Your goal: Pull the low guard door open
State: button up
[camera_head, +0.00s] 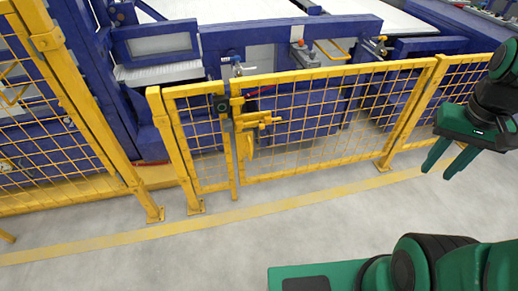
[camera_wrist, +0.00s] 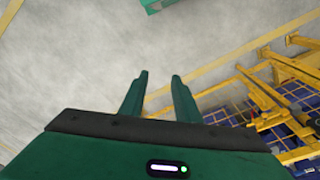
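The low guard door (camera_head: 330,115) is a yellow-framed mesh panel in the fence, in the middle of the head view. It stands in line with the fence and looks closed. A yellow handle and latch (camera_head: 250,120) sit at its left edge, beside a narrow fixed mesh panel (camera_head: 203,140). My gripper (camera_head: 444,164) is at the right of the head view, in front of the fence and well apart from the handle. Its two green fingers (camera_wrist: 158,80) are spread with nothing between them in the wrist view, which shows yellow fence parts (camera_wrist: 275,85) at right.
A taller yellow mesh fence (camera_head: 65,110) stands at the left, with a gap before the low fence. Blue machinery (camera_head: 190,45) lies behind the fence. The grey floor (camera_head: 180,255) in front is clear, crossed by a yellow line (camera_head: 250,213).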

jog(key=w+f+n+t+h, duration=0.15)
jog(key=w+f, duration=0.25)
jog(key=w, duration=1)
jog(key=w+f+n+t+h, duration=0.1)
jog(key=w+f+n+t, duration=0.15)
jog(key=w, duration=1.05)
jog(key=w+a+f+n+t, duration=0.1)
jog(key=w+a+f+t, duration=0.1)
jog(key=w+a+f, duration=0.3)
jog(key=w+a+f+t+y, duration=0.1)
jog(key=w+f, duration=0.2)
jog(key=w, duration=0.4)
jog(key=w+a+f+n+t, duration=0.1)
jog(key=w+a+f+t, duration=0.1)
jog(key=w+a+f, duration=0.3)
jog(key=w+a+f+n+t+y, duration=0.1)
jog(key=w+a+f+t+y, duration=0.15)
jog(key=a+f, duration=0.45)
jog(key=w+a+f+n+t+y, duration=0.2)
jog(key=w+a+f, duration=0.1)
jog(key=a+f, duration=0.4)
jog(key=s+a+f+n+t+y, duration=0.1)
jog(key=s+a+f+t+y, duration=0.3)
jog(key=s+a+f, duration=0.75)
jog(key=g, duration=0.2)
send_over(250, 160)
jog(key=shift+w+d+f+t+y, duration=0.1)
jog(key=shift+w+f+t+y, duration=0.05)
jog(key=shift+w+t+y, duration=0.15)
